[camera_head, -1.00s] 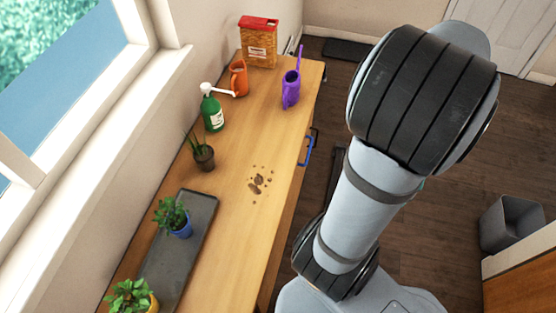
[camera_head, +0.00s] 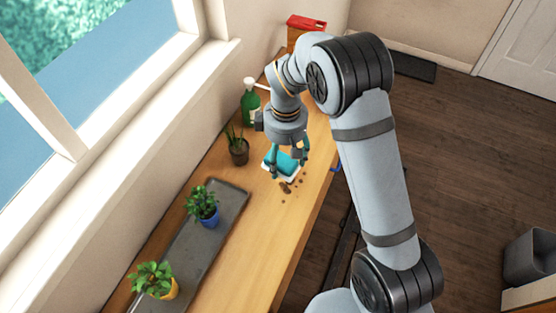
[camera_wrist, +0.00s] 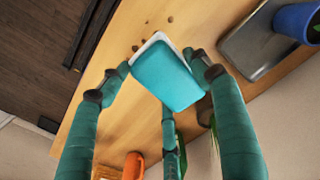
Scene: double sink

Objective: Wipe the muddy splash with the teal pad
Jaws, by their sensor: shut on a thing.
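The teal pad (camera_head: 284,160) with a white layer beneath is held in my gripper (camera_head: 288,165), low over the wooden counter. The pad also shows in the wrist view (camera_wrist: 166,75) between the teal fingers of my gripper (camera_wrist: 162,72). The muddy splash (camera_head: 287,187) is a cluster of brown spots on the counter, just in front of the pad in the head view. Part of it may be hidden under the pad. In the wrist view a few brown specks (camera_wrist: 170,18) show beside the pad's white edge. I cannot tell whether the pad touches the counter.
A dark potted plant (camera_head: 239,150) stands close left of the gripper, with a green spray bottle (camera_head: 250,108) behind it. A grey tray (camera_head: 230,205) holds a blue-potted plant (camera_head: 207,212) and a yellow-potted plant (camera_head: 158,280). The front counter (camera_head: 262,250) is clear.

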